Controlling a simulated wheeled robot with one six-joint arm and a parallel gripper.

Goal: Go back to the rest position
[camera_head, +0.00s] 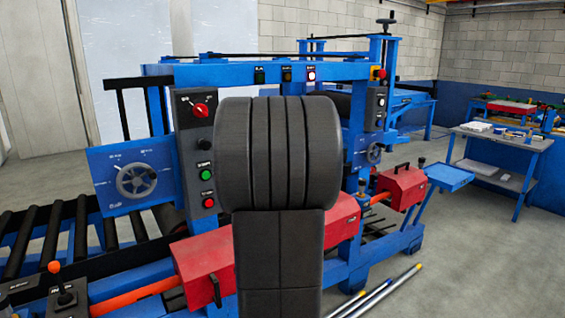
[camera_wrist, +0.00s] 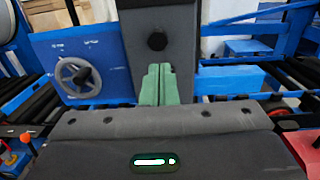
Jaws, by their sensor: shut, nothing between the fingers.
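My gripper (camera_wrist: 163,70) shows in the wrist view as two green fingers pressed together, with nothing between them. It points at a dark grey upright surface (camera_wrist: 139,20) with a black round spot; I cannot tell whether the fingertips touch it. In the camera_head view my own dark arm fills the middle and hides the gripper. The control panel (camera_head: 208,150) stands just left of my arm, with a red knob (camera_head: 201,110), a green button (camera_head: 206,174) and a red button (camera_head: 207,202).
A handwheel (camera_head: 137,181) is on a blue plate left of the panel; it also shows in the wrist view (camera_wrist: 76,78). Black rollers (camera_head: 22,243) lie at the left. Red covers (camera_head: 207,265) run along the machine front. A side table (camera_head: 502,147) stands right, with open floor before it.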

